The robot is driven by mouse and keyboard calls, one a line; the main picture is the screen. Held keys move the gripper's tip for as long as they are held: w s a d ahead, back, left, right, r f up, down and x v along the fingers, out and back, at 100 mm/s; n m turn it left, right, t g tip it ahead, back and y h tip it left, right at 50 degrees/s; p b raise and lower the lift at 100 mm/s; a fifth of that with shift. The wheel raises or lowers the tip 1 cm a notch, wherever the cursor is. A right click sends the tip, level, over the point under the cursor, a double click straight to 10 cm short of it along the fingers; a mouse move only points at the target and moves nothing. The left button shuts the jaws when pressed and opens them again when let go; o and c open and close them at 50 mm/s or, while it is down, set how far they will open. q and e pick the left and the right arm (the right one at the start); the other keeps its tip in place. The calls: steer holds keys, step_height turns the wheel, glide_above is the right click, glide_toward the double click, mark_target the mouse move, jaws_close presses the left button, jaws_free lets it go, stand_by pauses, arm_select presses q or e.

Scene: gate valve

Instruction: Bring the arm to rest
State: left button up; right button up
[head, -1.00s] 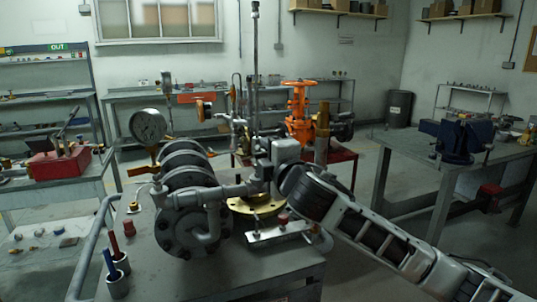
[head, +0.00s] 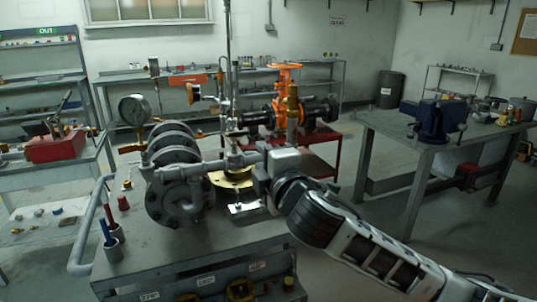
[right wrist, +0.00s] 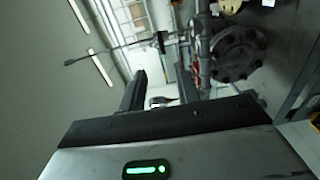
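My right arm (head: 350,240) reaches in from the lower right of the head view. Its gripper (head: 258,172) is at the right side of the grey pipe assembly (head: 180,185) on the near bench. The fingers are hard to make out there, and I cannot tell whether they touch the assembly. In the right wrist view the two dark fingers of the right gripper (right wrist: 160,80) stand apart with nothing clearly held between them. A round bolted flange (right wrist: 237,52) shows beyond them. My left gripper is not in view.
The near bench (head: 165,262) carries a pressure gauge (head: 134,110) and cups with red and blue tools. An orange valve (head: 287,100) stands behind on a red stand. A workbench with a blue vise (head: 435,120) is at the right. Open floor lies between the benches.

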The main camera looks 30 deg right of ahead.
steer(key=shift+f, duration=0.15)
stand_by(0.3)
steer(key=s+a+f+m+g+y, duration=0.2)
steer(key=s+a+f, duration=0.1)
steer(key=f, duration=0.8)
steer(key=s+a+f+m+g+y, duration=0.2)
steer(key=a+f+m, duration=0.1)
steer(key=f, duration=0.7)
steer(key=s+a+f+m+g, duration=0.2)
steer(key=s+a+f+m, duration=0.1)
steer(key=s+f, duration=0.5)
steer(key=s+a+f+m+g+y, duration=0.1)
steer(key=s+a+f+m, duration=0.2)
steer(key=s+f, duration=0.6)
steer(key=shift+m+g, duration=0.4)
steer(key=shift+m, duration=0.8)
